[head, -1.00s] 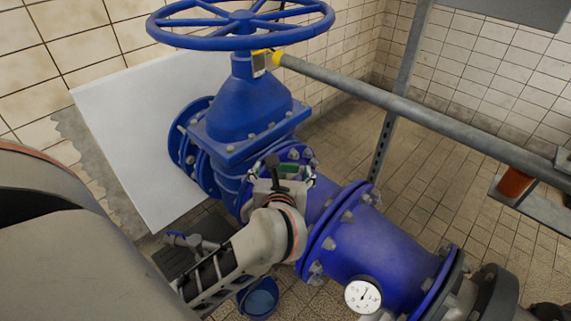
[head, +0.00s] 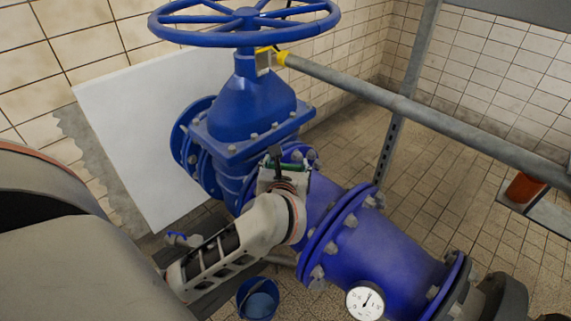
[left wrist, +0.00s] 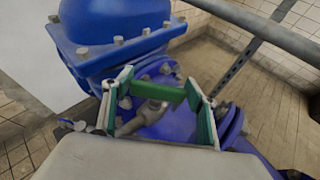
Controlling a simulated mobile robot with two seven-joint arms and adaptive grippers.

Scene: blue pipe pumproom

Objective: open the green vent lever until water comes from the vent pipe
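The green vent lever (left wrist: 158,92) lies crosswise between the fingers of my left gripper (left wrist: 160,88) in the left wrist view. The fingers are wide apart, one near each end of the lever; I cannot tell whether either touches it. A small grey metal valve body (left wrist: 152,112) sits under the lever on the blue pipe. In the head view my left gripper (head: 284,168) is over the pipe behind the large flange, with a bit of green showing. A grey vent pipe (head: 281,260) shows partly below my arm. I see no water running from it. My right gripper is out of view.
A blue bucket (head: 258,299) stands on the floor below. A large blue gate valve with a handwheel (head: 245,22) rises behind. A round gauge (head: 366,302) sits at the front of the blue pipe. A grey rail (head: 420,115) crosses on the right. A white panel (head: 150,135) leans at left.

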